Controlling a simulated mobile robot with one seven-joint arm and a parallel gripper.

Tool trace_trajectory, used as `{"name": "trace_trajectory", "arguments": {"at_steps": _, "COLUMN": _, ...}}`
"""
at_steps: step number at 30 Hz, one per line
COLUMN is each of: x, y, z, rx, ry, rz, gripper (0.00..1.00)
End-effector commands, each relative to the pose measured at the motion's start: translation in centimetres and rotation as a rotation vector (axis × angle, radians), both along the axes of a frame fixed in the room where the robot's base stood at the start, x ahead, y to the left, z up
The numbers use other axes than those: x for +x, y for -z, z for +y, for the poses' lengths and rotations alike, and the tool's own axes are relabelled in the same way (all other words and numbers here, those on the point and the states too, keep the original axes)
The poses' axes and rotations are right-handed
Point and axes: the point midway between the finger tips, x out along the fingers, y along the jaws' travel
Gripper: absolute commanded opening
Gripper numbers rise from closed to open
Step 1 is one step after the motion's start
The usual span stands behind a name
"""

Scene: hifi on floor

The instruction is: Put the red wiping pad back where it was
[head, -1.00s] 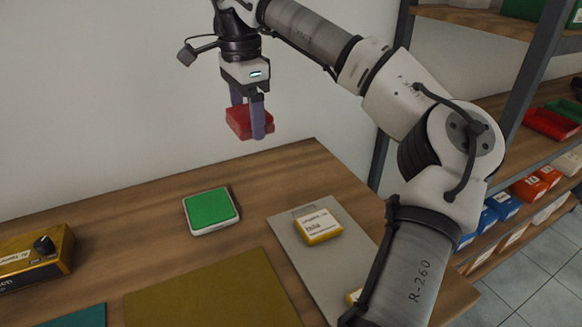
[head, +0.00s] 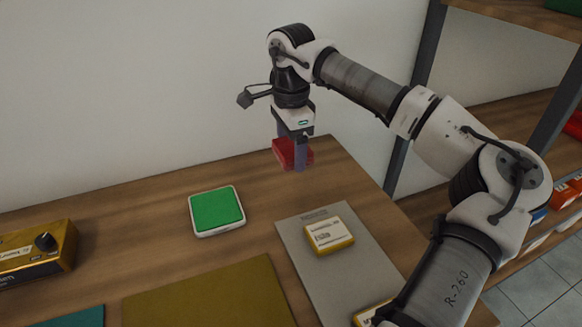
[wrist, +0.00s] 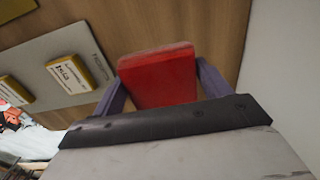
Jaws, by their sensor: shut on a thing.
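The red wiping pad (head: 290,153) is a small red block held between the two purple fingers of my gripper (head: 291,156). In the head view it is near the back edge of the wooden table, by the wall. In the wrist view the pad (wrist: 158,76) sits between the fingers of my gripper (wrist: 158,84), with wood grain behind it. I cannot tell whether it touches the tabletop. A green pad in a white tray (head: 217,211) lies on the table to the left of and nearer than my gripper.
A grey mat (head: 330,279) holds yellow-and-white boxes (head: 329,236). A shelf with bins stands at the right. Wood around the green pad is clear.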

Motion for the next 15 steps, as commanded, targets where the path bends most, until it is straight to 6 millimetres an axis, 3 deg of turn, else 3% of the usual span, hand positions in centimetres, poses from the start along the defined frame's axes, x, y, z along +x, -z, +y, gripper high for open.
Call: {"name": "trace_trajectory", "arguments": {"at_steps": 15, "x": 0.0, "y": 5.8, "z": 0.0, "rx": 0.002, "ry": 0.0, "rz": 0.001, "gripper": 0.55}}
